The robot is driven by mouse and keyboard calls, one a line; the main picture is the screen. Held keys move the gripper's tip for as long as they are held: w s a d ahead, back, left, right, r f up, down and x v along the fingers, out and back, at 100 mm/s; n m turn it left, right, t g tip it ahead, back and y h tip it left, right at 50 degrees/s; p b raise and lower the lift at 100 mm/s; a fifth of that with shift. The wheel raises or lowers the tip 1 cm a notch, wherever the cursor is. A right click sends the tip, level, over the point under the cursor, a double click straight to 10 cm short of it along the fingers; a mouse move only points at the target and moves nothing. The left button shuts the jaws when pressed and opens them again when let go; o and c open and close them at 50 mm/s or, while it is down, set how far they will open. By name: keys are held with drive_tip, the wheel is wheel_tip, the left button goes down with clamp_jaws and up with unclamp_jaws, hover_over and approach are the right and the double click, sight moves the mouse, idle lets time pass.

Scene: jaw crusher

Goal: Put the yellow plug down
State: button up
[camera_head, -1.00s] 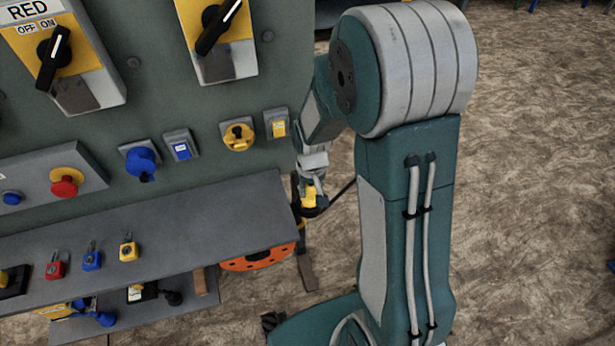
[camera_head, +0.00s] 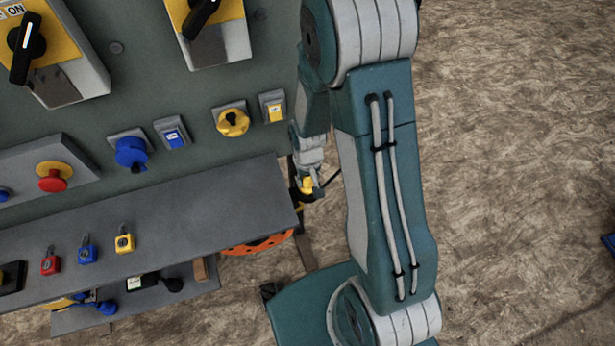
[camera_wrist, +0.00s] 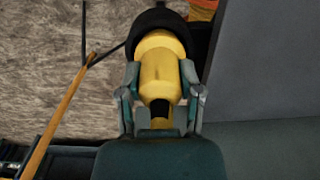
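The yellow plug (camera_wrist: 158,72) is between the two fingers of my gripper (camera_wrist: 160,95) in the wrist view, with both fingers against its sides. A black round part sits at its far end. In the head view the yellow plug (camera_head: 307,185) shows small at the end of my gripper (camera_head: 308,178), just right of the grey shelf's right end. A dark cable runs from it to the right, partly behind my arm. The yellow socket (camera_head: 233,121) on the panel is up and left of my gripper.
The grey shelf (camera_head: 150,220) holds red, blue and yellow padlocks. A lower shelf (camera_head: 190,290) carries a blue plug (camera_head: 106,307) and a black item. An orange part (camera_head: 255,246) shows beneath the shelf. Open floor lies right of my arm.

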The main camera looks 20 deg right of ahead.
drive_tip(key=shift+o, duration=0.9)
wheel_tip(320, 180, up, 12)
drive_tip(key=shift+r, duration=0.1)
drive_tip(key=s+r+t, duration=0.2)
drive_tip(key=s+r, duration=0.5)
drive_tip(key=r, duration=0.3)
drive_tip(key=s+r+t, duration=0.3)
drive_tip(key=s+r, duration=0.4)
drive_tip(key=r, duration=0.3)
drive_tip(key=shift+r+t, duration=0.3)
drive_tip(key=shift+r, duration=0.1)
